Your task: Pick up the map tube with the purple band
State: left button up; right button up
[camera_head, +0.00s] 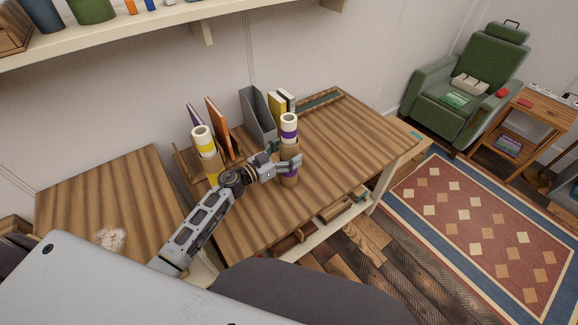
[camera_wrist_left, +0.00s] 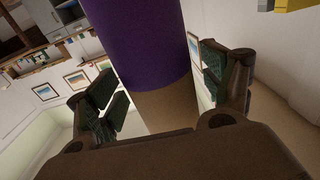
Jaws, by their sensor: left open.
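The map tube with the purple band (camera_head: 289,133) stands upright on the wooden desk, with a white top, brown body and purple bands. In the left wrist view its purple band (camera_wrist_left: 142,42) and brown body fill the middle. My left gripper (camera_head: 289,161) is at the tube, with its fingers open on either side of it. In the left wrist view the open fingers (camera_wrist_left: 155,95) flank the tube, and a gap shows on each side. A second map tube with a yellow band (camera_head: 204,146) stands to the left. My right gripper is not in view.
A grey magazine file (camera_head: 257,118), books (camera_head: 279,104) and an orange folder (camera_head: 218,128) stand behind the tubes. The desk (camera_head: 345,138) is clear to the right. A shelf (camera_head: 150,27) hangs above on the wall. A green armchair (camera_head: 465,75) stands farther right.

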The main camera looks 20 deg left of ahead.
pick_arm(q)
jog(key=shift+w+d, duration=0.2)
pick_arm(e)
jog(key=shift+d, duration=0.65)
pick_arm(q)
jog(key=c, duration=1.4)
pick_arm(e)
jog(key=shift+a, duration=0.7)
